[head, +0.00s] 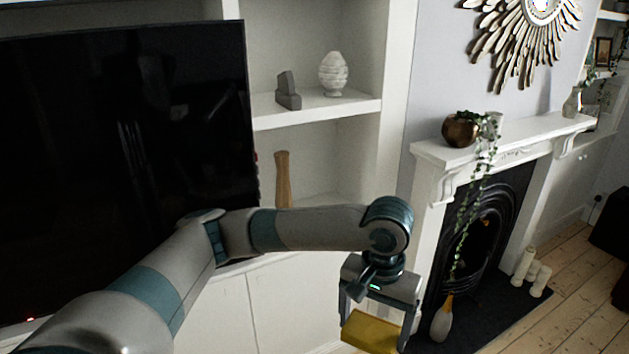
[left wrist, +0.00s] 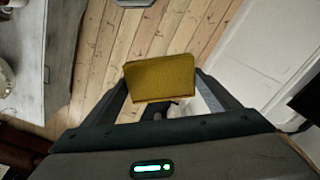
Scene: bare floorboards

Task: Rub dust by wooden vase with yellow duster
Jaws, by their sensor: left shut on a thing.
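The yellow duster (head: 371,332) is held between the fingers of my left gripper (head: 380,318), at the lower middle of the head view. It also shows in the left wrist view (left wrist: 160,77), between the fingers of the left gripper (left wrist: 165,95), with floorboards beyond it. The wooden vase (head: 283,178) stands upright on the lower alcove shelf, right of the television. My left forearm passes in front of its base. The gripper is right of the vase and lower in the picture, apart from it. I cannot make out dust by the vase. My right gripper is not in view.
A large black television (head: 125,160) fills the left side. A grey bookend (head: 287,92) and a white ornament (head: 333,74) stand on the upper shelf (head: 318,108). A fireplace mantel (head: 510,140) with a trailing plant is at the right. Bare floorboards (head: 570,300) lie at the lower right.

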